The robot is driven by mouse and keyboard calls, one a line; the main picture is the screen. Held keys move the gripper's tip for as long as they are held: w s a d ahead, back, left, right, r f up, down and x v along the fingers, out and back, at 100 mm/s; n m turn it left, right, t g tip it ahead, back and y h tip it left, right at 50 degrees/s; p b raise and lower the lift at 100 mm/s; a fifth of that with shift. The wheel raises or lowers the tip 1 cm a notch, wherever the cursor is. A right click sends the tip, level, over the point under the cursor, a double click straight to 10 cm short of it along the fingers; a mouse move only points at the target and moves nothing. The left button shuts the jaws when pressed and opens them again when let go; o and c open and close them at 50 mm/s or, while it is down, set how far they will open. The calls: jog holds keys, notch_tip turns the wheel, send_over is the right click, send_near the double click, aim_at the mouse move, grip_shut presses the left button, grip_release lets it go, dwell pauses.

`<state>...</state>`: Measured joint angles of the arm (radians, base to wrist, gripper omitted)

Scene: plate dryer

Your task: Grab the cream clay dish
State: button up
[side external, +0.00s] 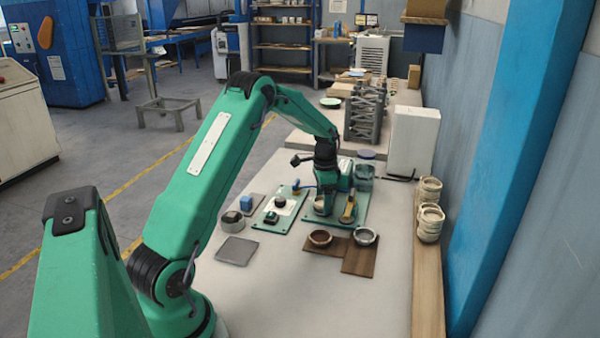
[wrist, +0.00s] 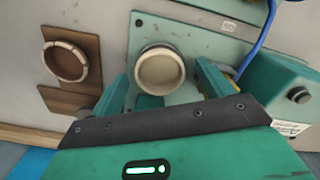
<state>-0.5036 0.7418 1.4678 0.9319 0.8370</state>
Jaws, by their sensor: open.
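The cream clay dish (wrist: 160,72) sits on a pale green plate (wrist: 190,40) in the wrist view, round with a darker rim around its far side. In the side view the dish (side external: 322,208) shows only partly, under my gripper (side external: 325,192). My gripper (wrist: 161,80) is open. In the wrist view one finger stands to the left of the dish and the other to its right, with the dish between them and a gap showing on each side. I cannot tell how far the fingertips are above the plate.
Stacked dishes (side external: 430,210) line the wall ledge.

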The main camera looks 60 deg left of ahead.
jog(key=shift+c, duration=0.2)
jog(key=c, duration=1.1)
jog(key=shift+r, duration=0.1)
jog(key=shift+r, duration=0.85)
notch_tip(320, 180, up, 2)
jog(key=shift+r, duration=0.25)
jog(key=d+r, duration=0.6)
jog(key=d, duration=0.5)
jog(key=shift+s+d+r, duration=0.2)
jog(key=shift+d+r, duration=0.1)
jog(key=shift+d, duration=0.05)
jog(key=shift+s+a, duration=0.1)
